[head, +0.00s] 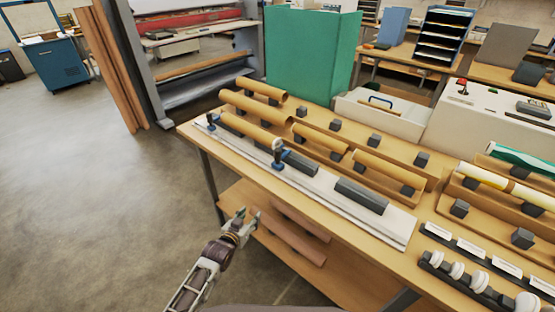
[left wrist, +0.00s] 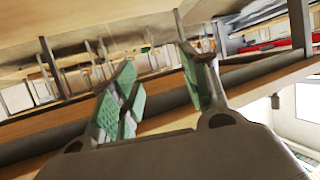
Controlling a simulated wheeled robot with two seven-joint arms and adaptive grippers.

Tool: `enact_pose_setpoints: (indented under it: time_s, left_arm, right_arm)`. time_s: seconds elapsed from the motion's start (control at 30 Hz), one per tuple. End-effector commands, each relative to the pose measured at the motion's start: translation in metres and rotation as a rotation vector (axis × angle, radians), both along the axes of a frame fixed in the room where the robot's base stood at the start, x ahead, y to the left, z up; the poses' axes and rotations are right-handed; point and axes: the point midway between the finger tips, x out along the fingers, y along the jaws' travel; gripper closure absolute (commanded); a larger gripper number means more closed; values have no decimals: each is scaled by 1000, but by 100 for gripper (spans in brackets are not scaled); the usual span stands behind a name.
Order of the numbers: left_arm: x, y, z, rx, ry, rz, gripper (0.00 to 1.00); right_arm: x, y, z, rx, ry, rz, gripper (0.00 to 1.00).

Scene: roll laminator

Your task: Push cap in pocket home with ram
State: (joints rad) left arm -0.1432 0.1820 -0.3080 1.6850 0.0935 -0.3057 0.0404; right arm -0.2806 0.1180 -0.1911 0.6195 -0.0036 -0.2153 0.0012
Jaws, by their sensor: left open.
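My left gripper (head: 247,217) is open and empty. It hangs in front of the workbench (head: 395,268), below the top's front edge and beside the lower shelf. In the left wrist view its two green-padded fingers (left wrist: 160,90) are spread apart with nothing between them. Several white round caps (head: 456,270) sit in a dark rack (head: 425,261) at the bench's right front. A ram and a cap in a pocket cannot be picked out with certainty. My right gripper is out of view.
Brown tubes (head: 248,131) lie on blocks along the bench. A dark grey bar (head: 361,196) lies on the white strip (head: 393,227). More tubes (head: 292,241) lie on the lower shelf. The floor left of the bench is clear.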

Motion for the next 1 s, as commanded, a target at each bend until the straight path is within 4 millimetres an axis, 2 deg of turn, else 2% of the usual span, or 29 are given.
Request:
enact_pose_setpoints:
  time_s: [0.03,0.2,0.4,0.5,0.6,0.7,1.0]
  left_arm:
    - [5,-5,17,-12,-36,-8,54]
    - [15,-21,79,-50,-144,-36,54]
    - [14,-38,147,-95,-262,-70,54]
    - [11,-43,175,-112,-309,-83,54]
    - [7,-47,195,-124,-341,-95,54]
    - [5,-49,205,-130,-358,-100,54]
    - [5,-49,208,-133,-361,-101,54]
  right_arm:
    - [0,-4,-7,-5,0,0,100]
    - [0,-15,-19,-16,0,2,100]
    - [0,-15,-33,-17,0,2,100]
    - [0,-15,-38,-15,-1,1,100]
    - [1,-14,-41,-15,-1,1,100]
    - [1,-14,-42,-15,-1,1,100]
    - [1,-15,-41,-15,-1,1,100]
